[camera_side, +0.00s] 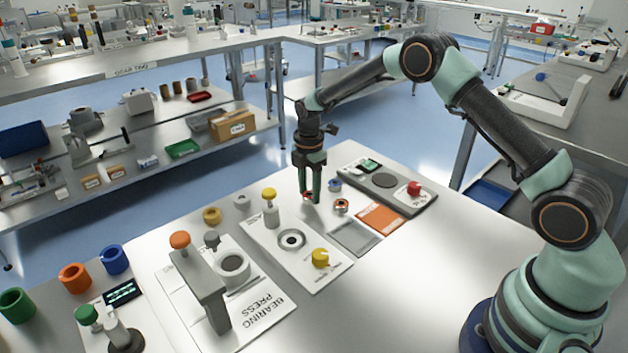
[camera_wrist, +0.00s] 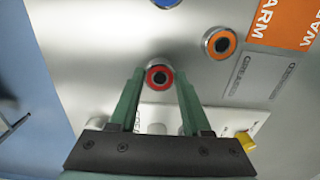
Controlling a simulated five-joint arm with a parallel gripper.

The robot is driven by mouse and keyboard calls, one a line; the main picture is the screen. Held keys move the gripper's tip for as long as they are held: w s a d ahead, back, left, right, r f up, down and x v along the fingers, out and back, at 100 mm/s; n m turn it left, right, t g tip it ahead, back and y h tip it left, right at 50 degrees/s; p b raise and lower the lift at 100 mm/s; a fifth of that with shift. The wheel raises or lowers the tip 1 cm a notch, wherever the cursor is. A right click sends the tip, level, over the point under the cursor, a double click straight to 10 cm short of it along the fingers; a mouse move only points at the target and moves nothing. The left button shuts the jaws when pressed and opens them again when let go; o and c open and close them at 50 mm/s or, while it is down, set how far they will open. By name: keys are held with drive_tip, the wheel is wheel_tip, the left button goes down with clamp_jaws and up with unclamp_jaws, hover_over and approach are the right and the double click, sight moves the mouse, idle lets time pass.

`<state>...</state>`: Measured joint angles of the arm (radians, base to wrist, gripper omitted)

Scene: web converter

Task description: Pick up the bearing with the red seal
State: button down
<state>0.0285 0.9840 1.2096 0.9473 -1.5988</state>
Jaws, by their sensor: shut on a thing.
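The bearing with the red seal (camera_wrist: 159,77) is a small metal ring with a red face. It sits between the two green fingertips of my gripper (camera_wrist: 159,73), which is shut on it. In the side view my gripper (camera_side: 311,197) points down at the table, and a little of the red bearing (camera_side: 306,196) shows between its fingers. I cannot tell whether the bearing touches the table. A bearing with an orange seal (camera_wrist: 220,42) lies to its right in the wrist view. A bearing with a blue seal (camera_side: 335,185) lies nearby.
An orange plate (camera_side: 380,218) and a grey panel with a red button (camera_side: 414,188) lie right of my gripper. A white fixture with a yellow knob (camera_side: 320,258) and the bearing press (camera_side: 205,290) stand to the left. The table's front right is clear.

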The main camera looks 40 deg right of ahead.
drive_tip(key=shift+r, duration=2.45)
